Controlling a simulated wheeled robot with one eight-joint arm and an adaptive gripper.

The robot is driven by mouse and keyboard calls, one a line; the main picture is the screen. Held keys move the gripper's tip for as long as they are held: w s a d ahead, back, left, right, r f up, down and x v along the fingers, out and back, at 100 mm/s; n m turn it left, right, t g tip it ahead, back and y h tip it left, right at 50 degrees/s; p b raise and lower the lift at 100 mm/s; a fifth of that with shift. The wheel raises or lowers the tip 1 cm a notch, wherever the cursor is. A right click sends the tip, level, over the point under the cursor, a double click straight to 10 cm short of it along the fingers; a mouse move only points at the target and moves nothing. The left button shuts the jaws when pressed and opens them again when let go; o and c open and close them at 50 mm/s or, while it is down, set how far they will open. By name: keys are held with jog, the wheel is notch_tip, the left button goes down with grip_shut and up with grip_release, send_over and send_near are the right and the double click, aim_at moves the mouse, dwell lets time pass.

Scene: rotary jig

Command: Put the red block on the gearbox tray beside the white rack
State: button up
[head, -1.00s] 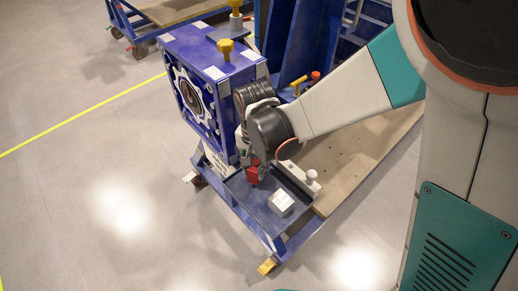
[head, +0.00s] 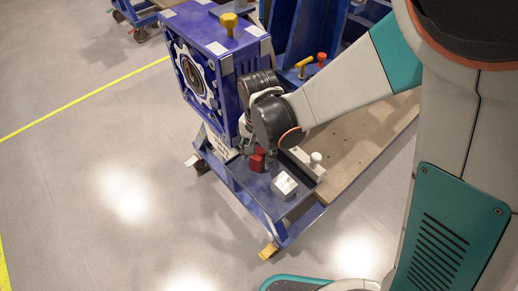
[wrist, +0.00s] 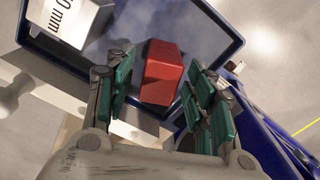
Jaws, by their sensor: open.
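The red block (head: 257,161) sits in the blue tray (head: 253,184) on the gearbox stand, partly hidden by my fingers in the head view. In the wrist view the red block (wrist: 163,72) shows whole and seems to rest on the floor of the tray (wrist: 228,57). My gripper (wrist: 159,62) is open, one finger on each side of the block, with visible gaps. In the head view my gripper (head: 258,152) is low over the tray's back end. A white piece with a round knob (head: 305,165) runs along the tray's right side; I cannot tell if it is the rack.
A white block (head: 284,186) stands in the tray near the red one; its printed face shows in the wrist view (wrist: 68,18). The blue gearbox (head: 222,62) stands close behind and left of my gripper. A wooden board (head: 362,150) lies to the right. Open floor is at left.

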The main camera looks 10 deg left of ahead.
aim_at(258, 154)
jog(key=shift+r, duration=0.1)
notch_tip(258, 154, up, 12)
jog(key=p, duration=0.4)
jog(key=shift+s+r, duration=0.1)
